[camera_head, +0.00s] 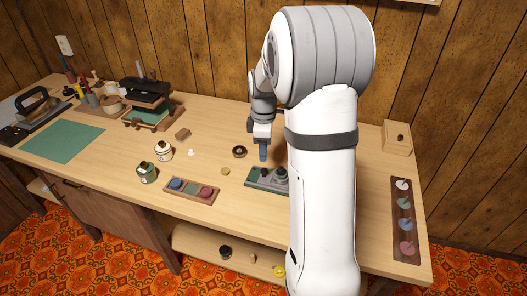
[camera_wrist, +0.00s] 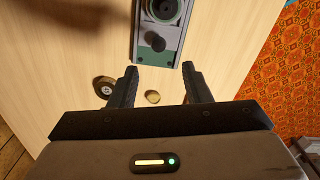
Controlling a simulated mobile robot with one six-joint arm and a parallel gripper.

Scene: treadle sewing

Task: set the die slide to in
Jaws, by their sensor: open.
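The device that seems to bear the die slide is a small grey and green plate (camera_head: 257,183) with dark round parts, on the table left of my arm. In the wrist view the plate (camera_wrist: 146,52) is at the top centre, with a dark knob (camera_wrist: 156,41) and a round dark-rimmed part (camera_wrist: 162,10) above it. I cannot tell the slide's position. My gripper (camera_head: 263,153) is above the table, near the device. In the wrist view my gripper (camera_wrist: 159,70) is open and empty, its fingertips near the plate's lower end. My arm hides part of the device's right side.
A brass disc (camera_wrist: 152,97) and a dark ring-shaped thing (camera_wrist: 104,87) lie near the device. A tray with coloured pads (camera_head: 191,191) is left of it. A wooden box (camera_head: 397,138) and a strip of coloured discs (camera_head: 405,220) are at right. The table's front edge is close.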

